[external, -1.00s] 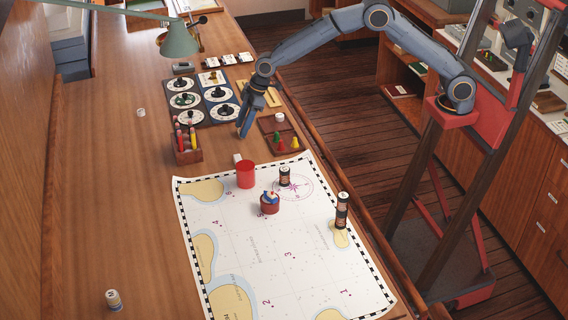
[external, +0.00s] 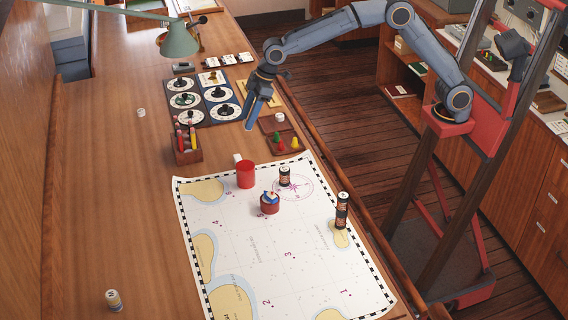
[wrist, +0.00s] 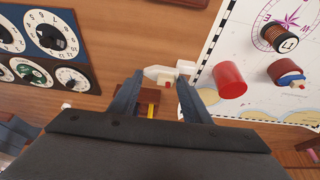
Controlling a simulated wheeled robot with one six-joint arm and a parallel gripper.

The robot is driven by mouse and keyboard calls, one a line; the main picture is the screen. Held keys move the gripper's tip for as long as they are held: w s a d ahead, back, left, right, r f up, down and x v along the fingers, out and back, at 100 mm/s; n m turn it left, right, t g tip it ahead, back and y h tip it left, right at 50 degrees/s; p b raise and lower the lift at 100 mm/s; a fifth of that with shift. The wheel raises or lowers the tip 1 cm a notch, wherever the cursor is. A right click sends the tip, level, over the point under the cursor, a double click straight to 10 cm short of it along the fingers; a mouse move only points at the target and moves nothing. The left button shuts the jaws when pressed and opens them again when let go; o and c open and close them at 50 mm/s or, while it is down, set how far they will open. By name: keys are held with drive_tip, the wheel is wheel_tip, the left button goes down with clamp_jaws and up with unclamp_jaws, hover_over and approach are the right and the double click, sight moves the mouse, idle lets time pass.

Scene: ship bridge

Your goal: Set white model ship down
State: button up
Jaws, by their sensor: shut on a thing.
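My gripper (wrist: 160,77) is shut on the white model ship (wrist: 161,74), a small white hull with a red part. The ship sits between the two fingertips in the wrist view. In the external view my gripper (external: 250,126) points down over the wooden table, between the dial panels and the chart. The ship cannot be made out there, and the gap under it is hard to judge.
The dial panels (external: 216,95) lie behind the gripper and a pencil box (external: 187,150) to its left. A tray with coloured cones (external: 285,145) is to its right.

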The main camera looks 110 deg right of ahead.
drive_tip(key=f+p, duration=0.1)
drive_tip(key=f, duration=0.2)
drive_tip(key=a+f, duration=0.1)
drive_tip(key=f, duration=0.1)
drive_tip(key=shift+s+a+f+p, duration=0.1)
drive_tip(key=shift+f+p, duration=0.9)
drive_tip(key=shift+f, duration=1.5)
drive_tip(key=shift+f, duration=0.1)
drive_tip(key=o, duration=1)
